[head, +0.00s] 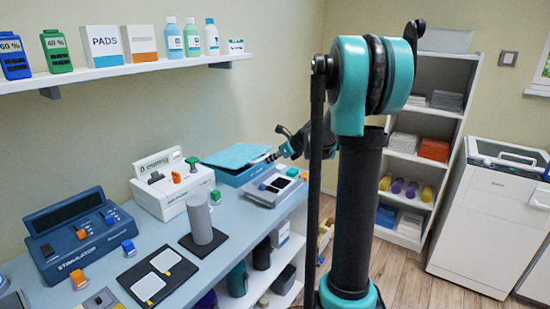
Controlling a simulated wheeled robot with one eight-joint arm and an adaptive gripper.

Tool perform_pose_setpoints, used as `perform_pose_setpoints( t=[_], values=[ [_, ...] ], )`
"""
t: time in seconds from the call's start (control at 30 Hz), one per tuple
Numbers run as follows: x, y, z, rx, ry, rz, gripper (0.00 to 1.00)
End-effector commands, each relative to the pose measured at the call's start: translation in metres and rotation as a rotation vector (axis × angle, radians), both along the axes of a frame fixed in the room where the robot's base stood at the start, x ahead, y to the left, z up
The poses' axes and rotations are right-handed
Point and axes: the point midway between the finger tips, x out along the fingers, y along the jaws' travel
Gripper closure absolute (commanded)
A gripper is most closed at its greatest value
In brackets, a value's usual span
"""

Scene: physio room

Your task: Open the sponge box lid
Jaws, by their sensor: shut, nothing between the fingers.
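A blue-teal box stands at the far end of the blue-grey counter; it looks like the sponge box (232,178). Its flat teal lid (236,155) lies over the top and seems slightly tilted. The inside of the box is hidden. My gripper (271,158) is small in the head view, at the right edge of the lid. Its fingers are shut and hold nothing. I cannot tell whether they touch the lid.
A grey device with a dark screen (274,190) stands close in front of the box. A white device (172,184), grey cylinder (199,218) and blue stimulator (75,233) stand along the counter (145,219). A wall shelf (115,71) with bottles hangs above.

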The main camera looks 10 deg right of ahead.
Motion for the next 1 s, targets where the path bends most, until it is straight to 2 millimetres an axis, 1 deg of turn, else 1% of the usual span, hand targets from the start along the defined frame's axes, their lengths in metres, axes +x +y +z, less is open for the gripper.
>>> perform_pose_setpoints(
  t=[0.1,0.2,0.4,0.77,0.87,1.0],
  values=[
    [0.010,0.011,-0.012,-0.001,0.001,0.003,1.00],
    [0.017,0.017,-0.019,-0.001,-0.001,0.002,1.00],
    [0.022,0.022,-0.026,0.000,0.000,0.001,1.00],
    [0.022,0.023,-0.025,-0.002,0.001,0.001,1.00],
    [0.022,0.023,-0.023,-0.008,0.008,0.001,1.00],
    [0.023,0.023,-0.013,-0.030,0.029,0.002,1.00]
  ],
)
